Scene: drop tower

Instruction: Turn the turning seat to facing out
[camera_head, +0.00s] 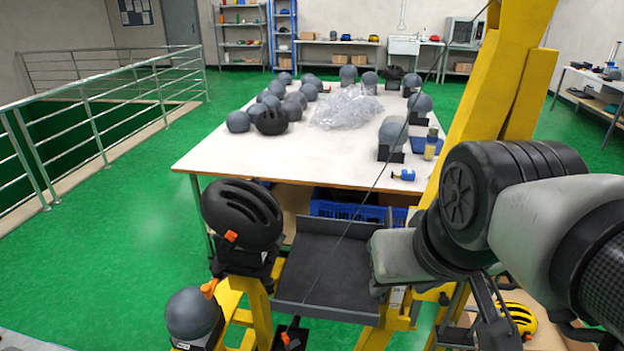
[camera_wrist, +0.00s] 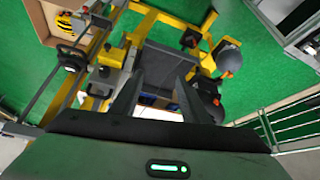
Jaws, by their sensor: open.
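I cannot tell for certain which part is the turning seat. A black seat with an orange piece (camera_head: 291,335) shows at the bottom edge, partly cut off; it also shows in the wrist view (camera_wrist: 189,37). A black holder (camera_head: 246,265) bears a black helmet (camera_head: 242,214) on a yellow post. A grey headform (camera_head: 190,313) sits lower left, beside an orange knob. Which way the seat faces is unclear. My gripper (camera_wrist: 155,98) is open and empty, with its fingers over the dark tray's area in the wrist view. My arm hides part of the right side.
A dark tray (camera_head: 328,280) lies between the yellow frame parts. A yellow tower column (camera_head: 495,85) rises near my arm. A white table (camera_head: 210,160) with several headforms stands behind. A yellow-black helmet (camera_head: 518,318) is lower right. The green floor at left is clear up to the railing (camera_head: 100,130).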

